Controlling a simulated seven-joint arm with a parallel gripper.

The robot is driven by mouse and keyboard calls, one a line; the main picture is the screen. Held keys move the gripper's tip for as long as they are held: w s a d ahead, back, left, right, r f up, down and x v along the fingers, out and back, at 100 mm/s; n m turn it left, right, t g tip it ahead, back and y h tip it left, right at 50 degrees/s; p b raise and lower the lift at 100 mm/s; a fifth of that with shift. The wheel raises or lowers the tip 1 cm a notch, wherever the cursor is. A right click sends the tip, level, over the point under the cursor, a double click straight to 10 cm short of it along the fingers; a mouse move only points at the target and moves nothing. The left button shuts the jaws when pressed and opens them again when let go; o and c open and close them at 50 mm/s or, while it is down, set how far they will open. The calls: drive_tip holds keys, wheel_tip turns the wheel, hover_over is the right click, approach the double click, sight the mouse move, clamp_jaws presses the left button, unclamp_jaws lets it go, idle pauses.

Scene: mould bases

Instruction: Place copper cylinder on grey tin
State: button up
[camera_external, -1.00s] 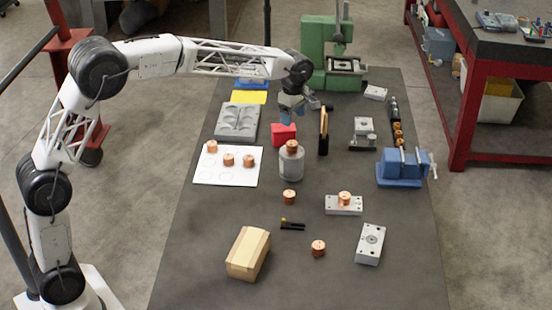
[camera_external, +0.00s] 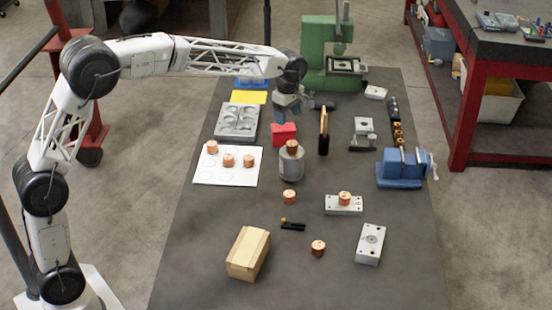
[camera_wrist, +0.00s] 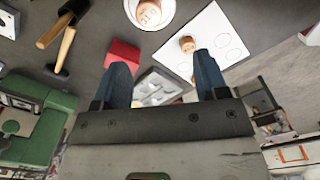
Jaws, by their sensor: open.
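The grey tin (camera_external: 291,166) stands upright near the middle of the table. A copper cylinder (camera_external: 292,147) sits on its top; in the wrist view this cylinder (camera_wrist: 149,13) shows inside the pale rim of the tin (camera_wrist: 167,22) at the top edge. My gripper (camera_external: 288,110) is open and empty, behind and above the tin, apart from it. In the wrist view its two blue fingers (camera_wrist: 163,72) are spread wide with nothing between them. Other copper cylinders stand on the white sheet (camera_external: 239,181), on a drilled plate (camera_external: 330,205), and on the bare table (camera_external: 289,197).
A red block (camera_external: 284,134) lies beneath my gripper, behind the tin. The green press (camera_external: 318,50) stands behind, a blue vise (camera_external: 402,168) at right. A wooden block (camera_external: 248,253) is in front.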

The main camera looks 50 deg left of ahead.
drive_tip(key=s+a+r+m, duration=0.2)
drive_tip(key=s+m, duration=0.1)
drive_tip(key=s, duration=0.7)
drive_tip(key=s+a+r+m+t, duration=0.15)
drive_tip(key=s+m, duration=0.25)
drive_tip(key=s, duration=0.5)
drive_tip(key=s+a+r+m, duration=0.2)
drive_tip(key=s+r+m, duration=0.1)
drive_tip(key=s, duration=0.7)
drive_tip(key=s+f+m, duration=0.3)
drive_tip(key=s, duration=0.6)
drive_tip(key=s+a+f+m, duration=0.1)
drive_tip(key=s+f+m, duration=0.1)
drive_tip(key=s, duration=0.7)
drive_tip(key=s+a+f+m+t, duration=0.1)
drive_tip(key=s+f+m, duration=0.2)
drive_tip(key=s, duration=0.5)
drive_tip(key=shift+s+a+f+m, duration=0.15)
drive_tip(key=shift+s+f+m, duration=0.2)
drive_tip(key=shift+m, duration=0.55)
